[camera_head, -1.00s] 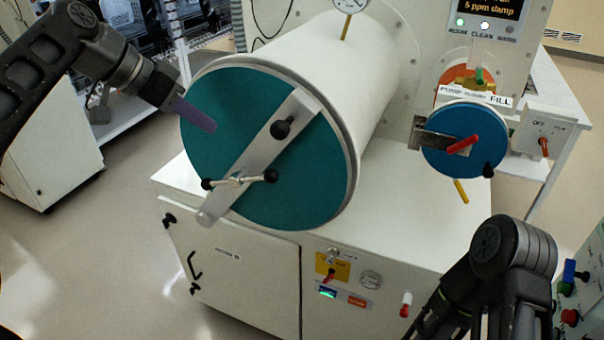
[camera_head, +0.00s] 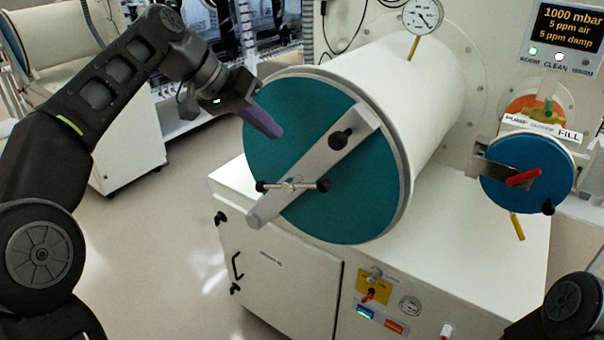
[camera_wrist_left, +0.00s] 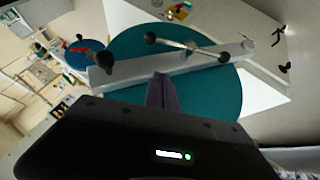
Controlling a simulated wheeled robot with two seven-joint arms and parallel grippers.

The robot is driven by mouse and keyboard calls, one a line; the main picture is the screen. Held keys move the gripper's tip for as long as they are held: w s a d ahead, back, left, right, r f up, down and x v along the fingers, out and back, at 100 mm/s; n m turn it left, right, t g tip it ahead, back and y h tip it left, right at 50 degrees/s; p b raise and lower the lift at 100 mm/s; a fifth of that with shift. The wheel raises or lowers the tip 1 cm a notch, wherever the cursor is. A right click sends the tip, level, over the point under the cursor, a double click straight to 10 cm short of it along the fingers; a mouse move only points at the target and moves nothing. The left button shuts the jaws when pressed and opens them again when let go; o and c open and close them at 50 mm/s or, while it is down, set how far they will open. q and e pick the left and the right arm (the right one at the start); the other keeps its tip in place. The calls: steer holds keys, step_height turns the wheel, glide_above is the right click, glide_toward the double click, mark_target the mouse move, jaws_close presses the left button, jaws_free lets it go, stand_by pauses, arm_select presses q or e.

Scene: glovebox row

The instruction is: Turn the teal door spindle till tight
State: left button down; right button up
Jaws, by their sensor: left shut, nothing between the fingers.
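The large teal door (camera_head: 345,213) closes the front end of a white cylinder, with a grey bar (camera_head: 312,168) lying diagonally across it. The spindle (camera_head: 291,186), a crosswise handle with black knobs at its ends, sits on the bar's lower left part. My left gripper (camera_head: 278,131) is shut and empty, with its purple fingers in front of the door's upper left, above the spindle and apart from it. In the left wrist view the fingers (camera_wrist_left: 161,92) point at the bar (camera_wrist_left: 170,66), and the spindle (camera_wrist_left: 186,45) shows beyond them. My right gripper is out of view.
A smaller blue door (camera_head: 520,185) with a red handle is at the right. A gauge (camera_head: 423,16) stands on the cylinder. The white cabinet (camera_head: 285,265) below carries switches on its front. The floor (camera_head: 150,240) at the left is clear.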

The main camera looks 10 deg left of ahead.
arm_select(q)
glide_above(299, 184)
step_height(299, 184, down, 7)
steer(key=shift+f, duration=0.1)
steer(key=shift+s+d+f, duration=0.15)
steer(key=shift+s+f, duration=0.05)
steer(key=shift+f, duration=0.35)
steer(key=shift+s+d+f, duration=0.15)
steer(key=shift+d+f, duration=0.05)
steer(key=shift+f, duration=0.3)
steer(key=shift+s+d+f, duration=0.15)
steer(key=shift+s+f, duration=0.05)
steer(key=shift+f, duration=0.35)
